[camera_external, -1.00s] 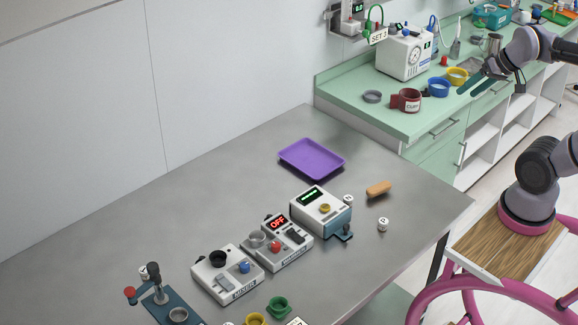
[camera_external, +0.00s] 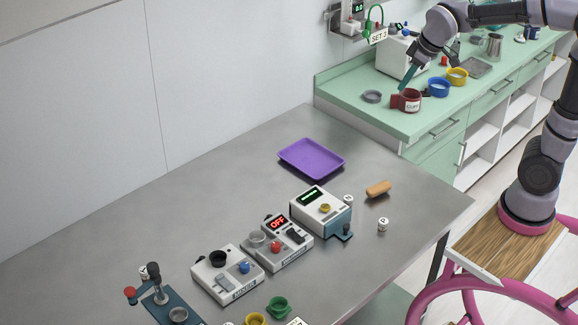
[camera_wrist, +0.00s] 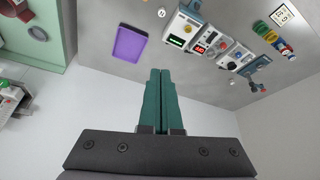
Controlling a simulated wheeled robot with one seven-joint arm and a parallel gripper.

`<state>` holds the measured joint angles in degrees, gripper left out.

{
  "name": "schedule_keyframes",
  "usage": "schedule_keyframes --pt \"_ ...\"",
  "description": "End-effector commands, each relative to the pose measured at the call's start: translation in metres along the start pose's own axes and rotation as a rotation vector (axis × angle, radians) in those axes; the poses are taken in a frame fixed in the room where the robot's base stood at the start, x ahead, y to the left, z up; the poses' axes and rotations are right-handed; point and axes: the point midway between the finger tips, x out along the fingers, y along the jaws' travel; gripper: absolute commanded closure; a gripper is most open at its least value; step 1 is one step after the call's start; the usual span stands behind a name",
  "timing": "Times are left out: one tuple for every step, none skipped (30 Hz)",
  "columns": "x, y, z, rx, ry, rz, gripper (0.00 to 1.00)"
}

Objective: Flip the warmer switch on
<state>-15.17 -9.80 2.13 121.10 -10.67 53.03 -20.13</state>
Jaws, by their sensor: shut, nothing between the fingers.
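A white-and-grey device with a red display reading OFF (camera_external: 277,223) stands mid-row on the grey table; I take it as the warmer, but its front label is too small to read. It has a dark switch (camera_external: 296,236), a red knob (camera_external: 275,247) and a round metal cup. The device also shows upside down in the wrist view (camera_wrist: 210,45). The fingers also show in the wrist view (camera_wrist: 160,74).
A device with a green display (camera_external: 318,205) stands right of the OFF device, another white device (camera_external: 227,274) left of it. A purple tray (camera_external: 311,159) and a tan object (camera_external: 378,189) lie behind. The table's back left is clear.

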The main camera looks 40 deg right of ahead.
Motion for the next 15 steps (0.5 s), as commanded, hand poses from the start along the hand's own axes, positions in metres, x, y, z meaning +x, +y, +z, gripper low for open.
schedule_keyframes --pt "0.015 -0.009 -0.013 -0.063 -0.023 -0.005 1.00" --pt "0.023 -0.015 -0.020 -0.102 -0.033 -0.007 1.00" --pt "0.035 -0.022 -0.030 -0.153 -0.047 -0.008 1.00" --pt "0.043 -0.028 -0.036 -0.192 -0.058 -0.011 1.00" --pt "0.052 -0.034 -0.043 -0.231 -0.068 -0.013 1.00" --pt "0.065 -0.042 -0.051 -0.283 -0.081 -0.016 1.00" --pt "0.074 -0.049 -0.056 -0.321 -0.091 -0.019 1.00" --pt "0.084 -0.056 -0.062 -0.360 -0.101 -0.022 1.00" --pt "0.097 -0.065 -0.068 -0.412 -0.114 -0.026 1.00" --pt "0.108 -0.073 -0.073 -0.451 -0.123 -0.029 1.00" --pt "0.118 -0.081 -0.077 -0.489 -0.133 -0.033 1.00" --pt "0.132 -0.091 -0.082 -0.541 -0.144 -0.037 1.00" --pt "0.143 -0.099 -0.086 -0.580 -0.153 -0.041 1.00" --pt "0.154 -0.107 -0.088 -0.618 -0.163 -0.045 1.00" --pt "0.169 -0.119 -0.092 -0.670 -0.174 -0.050 1.00"
